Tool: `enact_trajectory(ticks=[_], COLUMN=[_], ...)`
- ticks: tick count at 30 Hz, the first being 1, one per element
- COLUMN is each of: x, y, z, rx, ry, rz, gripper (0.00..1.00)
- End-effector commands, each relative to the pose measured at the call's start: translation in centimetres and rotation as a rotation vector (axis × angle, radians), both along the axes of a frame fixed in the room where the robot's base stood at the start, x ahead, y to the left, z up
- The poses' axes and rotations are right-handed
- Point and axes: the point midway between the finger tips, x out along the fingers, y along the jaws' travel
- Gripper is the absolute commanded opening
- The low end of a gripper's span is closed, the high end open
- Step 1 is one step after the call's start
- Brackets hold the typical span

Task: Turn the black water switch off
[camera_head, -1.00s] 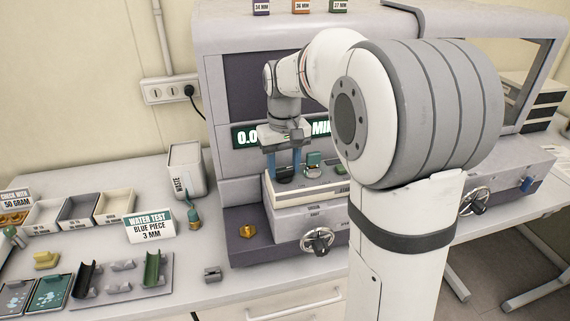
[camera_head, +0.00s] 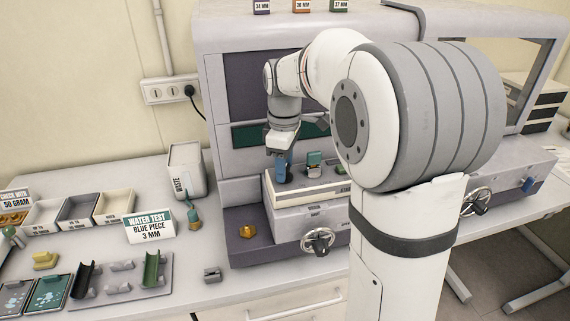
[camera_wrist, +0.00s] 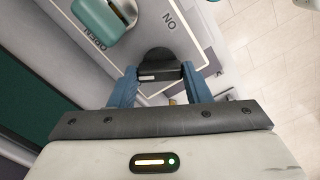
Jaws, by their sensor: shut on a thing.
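The black water switch (camera_wrist: 159,62) shows in the wrist view on the grey panel, between the blue fingers of my gripper (camera_wrist: 160,76). The fingers are shut on its sides. An "ON" label is on the panel beyond it, to the upper right. In the head view my gripper (camera_head: 284,168) is down at the left end of the control box (camera_head: 310,192) on the machine. The black switch is mostly hidden there by the fingers.
A green switch (camera_head: 314,159) stands just right of my gripper; it also shows in the wrist view (camera_wrist: 104,14) near an "OPEN" label. The machine's display (camera_head: 250,134) is dark above the control box. A handwheel (camera_head: 318,241) is on the front below.

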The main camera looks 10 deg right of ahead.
Motion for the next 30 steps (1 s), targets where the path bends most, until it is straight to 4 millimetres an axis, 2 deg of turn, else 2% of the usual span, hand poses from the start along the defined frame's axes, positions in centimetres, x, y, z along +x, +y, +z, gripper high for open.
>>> enact_trajectory(ticks=[15, 30], x=[0.04, 0.05], y=[-0.01, -0.01], z=[0.06, 0.08], rx=[0.0, 0.0], ry=[-0.002, -0.003], rz=[0.413, 0.55], gripper=[0.21, 0.21])
